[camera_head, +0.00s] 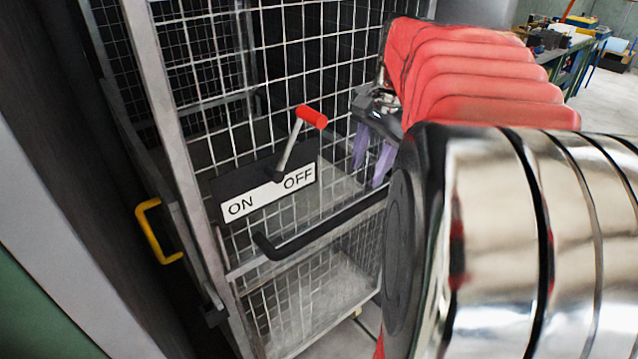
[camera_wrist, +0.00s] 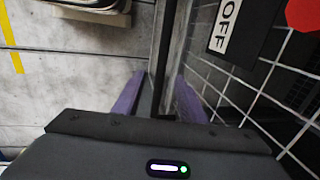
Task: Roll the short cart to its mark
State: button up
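A wire-mesh cart (camera_head: 163,105) with grey posts fills the middle of the head view; I cannot tell whether it is the short one. A black handle bar (camera_head: 310,237) runs across its near side. In the wrist view a dark upright bar (camera_wrist: 162,60), seemingly this handle, lies between my fingers. My gripper (camera_head: 371,162) is open, its purple fingers near the handle's right end. In the wrist view my gripper (camera_wrist: 157,97) has one finger on each side of the bar, with gaps showing. Yellow floor tape (camera_wrist: 10,40) may be a mark.
An ON/OFF plate (camera_head: 265,192) with a red-knobbed lever (camera_head: 311,117) sits on the mesh above the handle. A yellow handle (camera_head: 149,231) is at left on a dark panel. A cluttered workbench (camera_head: 570,62) stands far right. My arm hides much of the right side.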

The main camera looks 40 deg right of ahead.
aim_at(352, 209)
jog(key=shift+w+a, duration=0.1)
jog(key=shift+w, duration=0.35)
jog(key=f, duration=0.4)
jog(key=w+f, duration=0.1)
jog(key=f, duration=0.4)
jog(key=w+f, duration=0.1)
jog(key=f, duration=0.3)
jog(key=shift+w+f, duration=0.25)
jog(key=shift+f, duration=0.05)
jog(key=shift+c, duration=0.7)
grip_shut()
